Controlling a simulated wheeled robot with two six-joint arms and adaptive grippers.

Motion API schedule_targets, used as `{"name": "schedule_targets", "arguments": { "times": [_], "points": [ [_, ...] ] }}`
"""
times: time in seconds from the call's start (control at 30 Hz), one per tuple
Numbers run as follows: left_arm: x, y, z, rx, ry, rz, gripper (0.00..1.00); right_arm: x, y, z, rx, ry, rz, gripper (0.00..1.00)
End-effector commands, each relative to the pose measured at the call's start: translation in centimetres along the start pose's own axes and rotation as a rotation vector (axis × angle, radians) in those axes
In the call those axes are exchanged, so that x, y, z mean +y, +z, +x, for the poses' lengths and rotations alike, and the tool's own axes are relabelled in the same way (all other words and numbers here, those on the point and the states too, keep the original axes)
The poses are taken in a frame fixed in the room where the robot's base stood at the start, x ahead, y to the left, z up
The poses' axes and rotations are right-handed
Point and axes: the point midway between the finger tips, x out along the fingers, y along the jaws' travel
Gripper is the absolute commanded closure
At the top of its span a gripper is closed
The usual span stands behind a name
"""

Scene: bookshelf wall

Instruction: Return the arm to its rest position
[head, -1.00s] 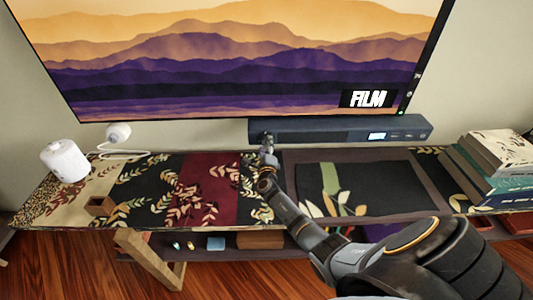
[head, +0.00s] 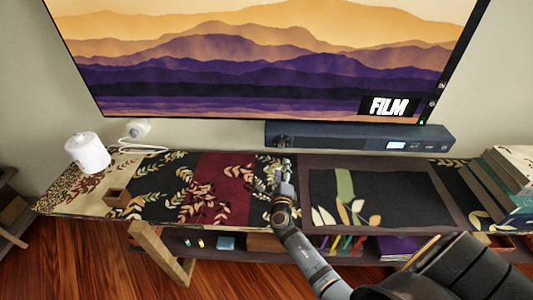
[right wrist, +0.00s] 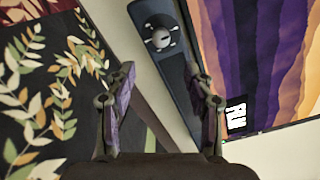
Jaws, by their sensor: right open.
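My right gripper (head: 284,172) is above the patterned cloth on the long shelf table, in front of the soundbar, at the end of my arm that comes in from the lower right. In the right wrist view its two fingers (right wrist: 164,108) stand apart with nothing between them. The soundbar (head: 355,137) with its round knob lies beyond the fingers and also shows in the right wrist view (right wrist: 180,60). My left gripper is in neither view.
The table carries a floral cloth (head: 225,190), a dark mat (head: 375,197), a white cylinder (head: 87,152) and a small brown box (head: 117,198) at left, and stacked books (head: 505,185) at right. A large screen (head: 260,60) is behind. A lower shelf holds small items.

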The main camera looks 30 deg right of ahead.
Motion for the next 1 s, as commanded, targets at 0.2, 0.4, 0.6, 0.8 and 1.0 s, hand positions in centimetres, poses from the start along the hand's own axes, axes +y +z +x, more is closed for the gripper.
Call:
{"name": "schedule_targets", "arguments": {
  "times": [0.2, 0.4, 0.6, 0.8, 1.0],
  "points": [
    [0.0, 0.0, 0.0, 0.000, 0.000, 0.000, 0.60, -0.3, -0.2, -0.1, 0.010, -0.004, 0.037, 0.47],
    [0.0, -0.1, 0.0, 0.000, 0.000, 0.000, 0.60, -3.5, -4.8, -2.9, 0.227, -0.092, 0.816, 0.47],
    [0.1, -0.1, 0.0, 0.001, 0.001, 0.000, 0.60, -3.1, -9.6, -10.1, 0.648, -0.329, 1.976, 0.47],
    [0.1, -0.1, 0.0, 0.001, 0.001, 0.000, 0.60, -1.2, -9.0, -16.6, 1.040, -0.603, 2.566, 0.47],
    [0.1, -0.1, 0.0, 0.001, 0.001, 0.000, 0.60, -0.3, -7.0, -22.0, -1.281, 0.820, -2.608, 0.47]
  ]
}}
